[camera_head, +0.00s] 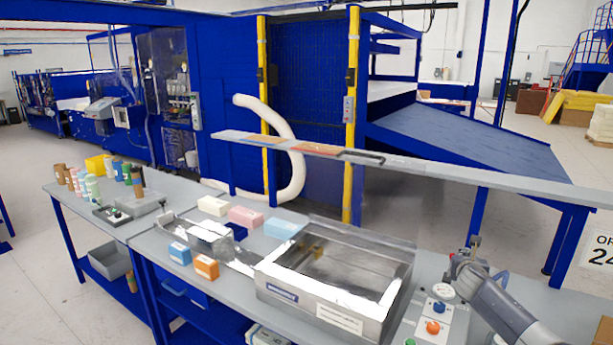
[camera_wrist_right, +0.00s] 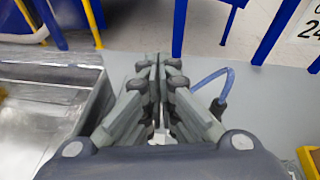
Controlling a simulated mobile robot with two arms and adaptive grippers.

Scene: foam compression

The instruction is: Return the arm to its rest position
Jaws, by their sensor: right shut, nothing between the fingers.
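My right arm comes in from the lower right in the head view. Its gripper (camera_head: 467,250) is over the table, to the right of the metal tray and behind the button box. In the right wrist view the two fingers of the gripper (camera_wrist_right: 158,66) meet at their tips, with nothing held between them. My left gripper is in neither view.
A large metal tray (camera_head: 272,292) stands on the grey table (camera_head: 556,309), beside a button box (camera_head: 458,318) close to my right arm. Foam blocks, including a pink one (camera_head: 245,216), lie farther left. A long shelf (camera_head: 480,180) runs behind the table.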

